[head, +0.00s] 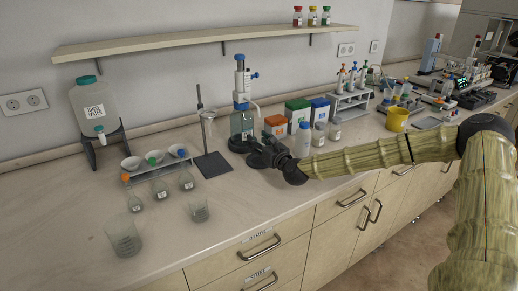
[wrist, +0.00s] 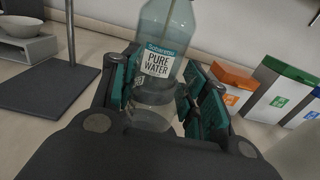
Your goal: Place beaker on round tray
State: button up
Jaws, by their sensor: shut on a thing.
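My gripper (head: 256,158) is low over the bench, just in front of the pure water bottle. In the wrist view its teal finger pads (wrist: 162,100) are closed on a clear glass vessel (wrist: 148,119), seemingly the beaker, largely hidden by the fingers. Whether the vessel touches anything below is hidden. The pure water bottle (head: 241,124) stands close behind the fingers, and its label shows in the wrist view (wrist: 160,62). A dark round base (head: 236,147) shows under the bottle; I cannot tell whether it is the round tray.
A retort stand (head: 213,165) is left of the gripper. Reagent boxes (head: 297,112) and small white bottles (head: 303,140) are on the right.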

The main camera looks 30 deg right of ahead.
jog(key=shift+f+p, duration=0.5)
jog(key=shift+f, duration=1.2)
jog(key=shift+f, duration=0.15)
jog(key=o, duration=1.1)
jog(key=shift+r, duration=0.2)
jog(key=s, duration=0.4)
jog(key=s+b, duration=0.1)
jog(key=s, duration=0.3)
jog(key=s+d+b, duration=0.1)
jog(key=s, duration=0.3)
